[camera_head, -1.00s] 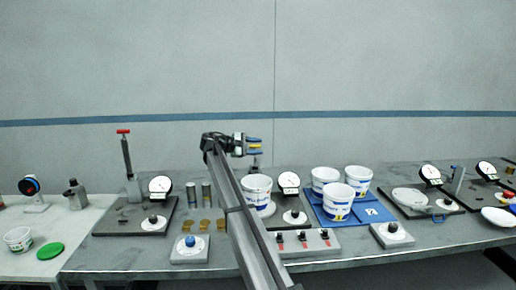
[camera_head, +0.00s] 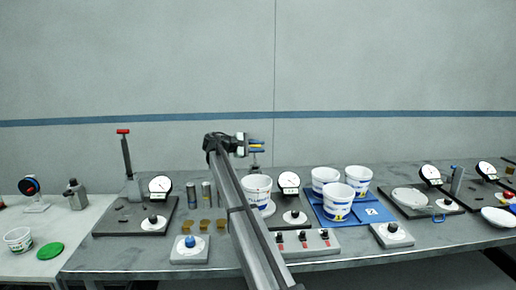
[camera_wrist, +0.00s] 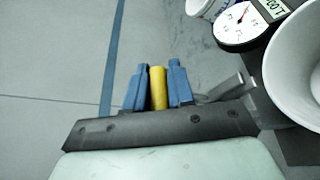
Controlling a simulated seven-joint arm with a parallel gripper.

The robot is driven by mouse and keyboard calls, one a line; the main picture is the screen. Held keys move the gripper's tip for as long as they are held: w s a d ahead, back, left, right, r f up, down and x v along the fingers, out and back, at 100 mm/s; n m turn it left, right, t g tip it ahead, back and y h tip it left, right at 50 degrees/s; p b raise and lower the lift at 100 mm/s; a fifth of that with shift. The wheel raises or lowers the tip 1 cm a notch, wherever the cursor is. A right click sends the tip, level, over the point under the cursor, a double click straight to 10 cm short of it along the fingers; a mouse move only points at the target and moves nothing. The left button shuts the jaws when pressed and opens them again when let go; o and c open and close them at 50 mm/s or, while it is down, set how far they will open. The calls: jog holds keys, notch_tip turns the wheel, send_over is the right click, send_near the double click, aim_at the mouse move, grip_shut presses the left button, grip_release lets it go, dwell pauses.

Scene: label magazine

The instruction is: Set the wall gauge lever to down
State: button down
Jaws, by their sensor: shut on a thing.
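My gripper (camera_head: 256,146) is at the back of the long grey table, level with the pale wall behind. In the wrist view its two blue fingers (camera_wrist: 158,85) are shut on a yellow cylindrical handle (camera_wrist: 158,88), one finger on each side. The handle appears to be the lever's grip, but its pivot is hidden and I cannot tell its up or down setting. A small grey stand (camera_head: 255,162) shows just below the fingers. A white dial gauge (camera_head: 289,180) stands to the right and also shows in the wrist view (camera_wrist: 240,22).
A white tub (camera_head: 256,188) stands right beside my arm. More white tubs (camera_head: 337,200) stand on a blue mat (camera_head: 372,214) to the right. A tall red-topped pump (camera_head: 126,160) stands left. The space above the table is clear.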

jog(key=shift+s, duration=0.15)
dwell(0.3)
jog(key=s+f+m+t, duration=0.1)
jog(key=s+f+m, duration=0.1)
jog(key=s+f, duration=0.3)
jog(key=shift+s+f+m+h, duration=0.3)
jog(key=shift+s+f, duration=0.1)
jog(key=shift+s, duration=1.8)
jog(key=c, duration=1.1)
grip_release()
jog(key=shift+o, duration=0.2)
jog(key=shift+w, duration=0.1)
